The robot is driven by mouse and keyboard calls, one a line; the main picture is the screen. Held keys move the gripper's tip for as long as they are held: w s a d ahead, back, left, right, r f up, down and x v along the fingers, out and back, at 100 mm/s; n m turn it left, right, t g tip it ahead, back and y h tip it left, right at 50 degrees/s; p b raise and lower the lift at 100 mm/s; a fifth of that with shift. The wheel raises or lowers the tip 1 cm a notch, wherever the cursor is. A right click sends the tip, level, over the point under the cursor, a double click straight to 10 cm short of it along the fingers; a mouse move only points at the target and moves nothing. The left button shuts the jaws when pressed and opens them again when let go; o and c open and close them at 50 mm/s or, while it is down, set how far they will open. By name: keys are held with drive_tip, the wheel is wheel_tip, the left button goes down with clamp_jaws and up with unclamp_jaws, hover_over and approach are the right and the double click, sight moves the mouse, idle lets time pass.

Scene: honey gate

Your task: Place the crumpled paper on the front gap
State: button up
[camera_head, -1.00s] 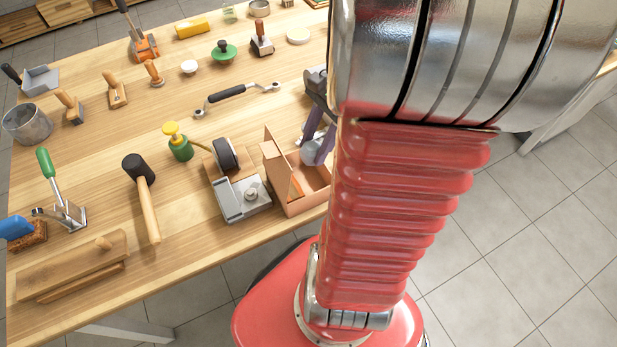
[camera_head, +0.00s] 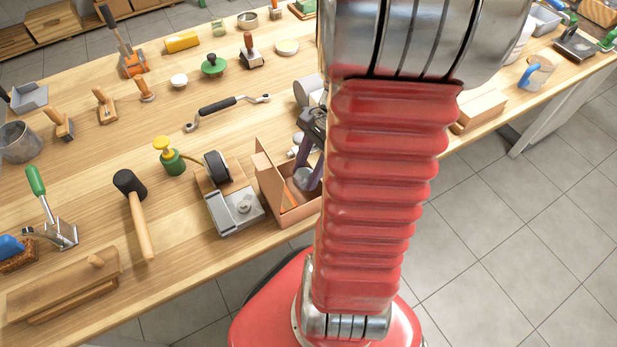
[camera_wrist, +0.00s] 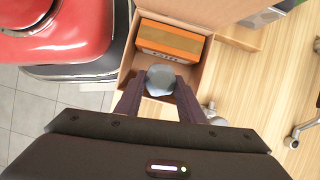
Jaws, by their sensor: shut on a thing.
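The crumpled paper (camera_wrist: 160,79) is a small grey-blue ball. My gripper (camera_wrist: 160,84) is shut on it, with one dark purple finger on each side. The paper also shows in the head view (camera_head: 303,180), between the fingers and at the open cardboard box (camera_head: 265,182). In the wrist view the box (camera_wrist: 208,62) holds an orange block with lettering (camera_wrist: 170,40) at its far end. The paper is over the bare front gap (camera_wrist: 192,73) beside this block. Whether it touches the box floor I cannot tell.
A grey metal device with a black wheel (camera_head: 217,166) stands close left of the box. A wrench (camera_head: 228,104) lies behind it. The table's front edge is near the box.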

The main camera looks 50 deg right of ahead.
sight(307, 180)
drive_tip(key=shift+f, duration=1.85)
drive_tip(key=o, duration=1.1)
drive_tip(key=shift+f, duration=0.1)
drive_tip(key=v, duration=1.2)
drive_tip(key=shift+s, duration=0.15)
